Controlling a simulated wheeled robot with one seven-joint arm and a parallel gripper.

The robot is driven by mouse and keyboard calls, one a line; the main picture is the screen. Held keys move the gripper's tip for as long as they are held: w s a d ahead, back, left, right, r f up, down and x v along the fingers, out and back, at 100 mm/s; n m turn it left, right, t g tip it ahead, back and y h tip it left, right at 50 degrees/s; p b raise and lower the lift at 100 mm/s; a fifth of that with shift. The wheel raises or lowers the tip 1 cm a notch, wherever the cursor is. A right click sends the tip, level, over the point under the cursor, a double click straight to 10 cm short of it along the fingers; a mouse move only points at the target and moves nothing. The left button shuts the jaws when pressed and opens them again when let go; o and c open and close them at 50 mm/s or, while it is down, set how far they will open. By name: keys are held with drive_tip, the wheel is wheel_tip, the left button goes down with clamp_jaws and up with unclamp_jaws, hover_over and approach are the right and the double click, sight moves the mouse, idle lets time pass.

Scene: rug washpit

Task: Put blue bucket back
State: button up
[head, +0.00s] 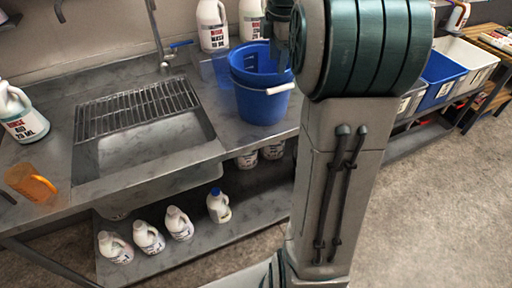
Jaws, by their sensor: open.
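The blue bucket (262,104) stands upright on the steel counter, just right of the sink. Its pale handle grip (280,88) hangs against the front right side. A second blue rim shows above the first, so it may be two nested buckets; I cannot tell for sure. My gripper (284,62) is a dark shape at the bucket's right rim, partly hidden by my arm. It is open. I cannot tell whether its fingers touch the rim.
The sink (150,150) with a wire rack (138,108) lies left. White jugs (212,26) stand behind the bucket. An orange jug (30,183) sits at the left edge. Several bottles (149,237) line the lower shelf (190,258). Blue (440,80) and white bins (468,55) stand right. The right floor is clear.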

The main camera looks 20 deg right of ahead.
drive_tip(key=s+a+f+m+t, duration=0.1)
drive_tip(key=s+a+f+m, duration=0.4)
drive_tip(key=s+a+m, duration=0.3)
drive_tip(key=s+a+f+m, duration=0.6)
drive_tip(key=s+a+m, duration=0.2)
drive_tip(key=s, duration=0.5)
drive_tip(key=shift+s+t, duration=0.15)
drive_tip(key=shift+t, duration=0.25)
drive_tip(key=shift+f, duration=0.1)
